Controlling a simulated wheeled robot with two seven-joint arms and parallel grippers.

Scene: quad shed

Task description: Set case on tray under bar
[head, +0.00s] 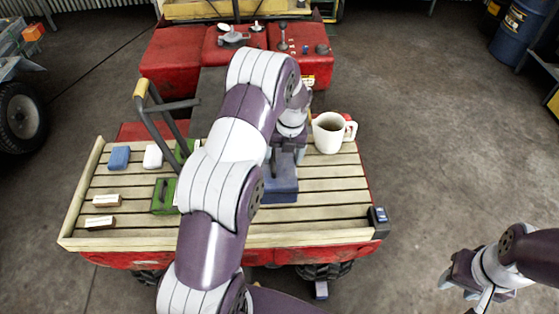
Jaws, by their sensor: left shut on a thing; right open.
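A dark blue case (283,190) is at the right half of the slatted wooden tray (330,228), partly hidden by my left arm. My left gripper (285,151) points down at the top of the case and is shut on it; the fingers are hard to make out. I cannot tell whether the case touches the slats. A dark bent bar (160,122) with a yellow end rises over the tray's left part. My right gripper (468,284) is open and empty, off the tray at the lower right.
A green box (164,196), a blue block (119,158), a white block (153,157) and two small labelled boxes (106,201) (100,223) occupy the tray's left. A white mug (329,132) stands at the back right. The tray's front right is clear.

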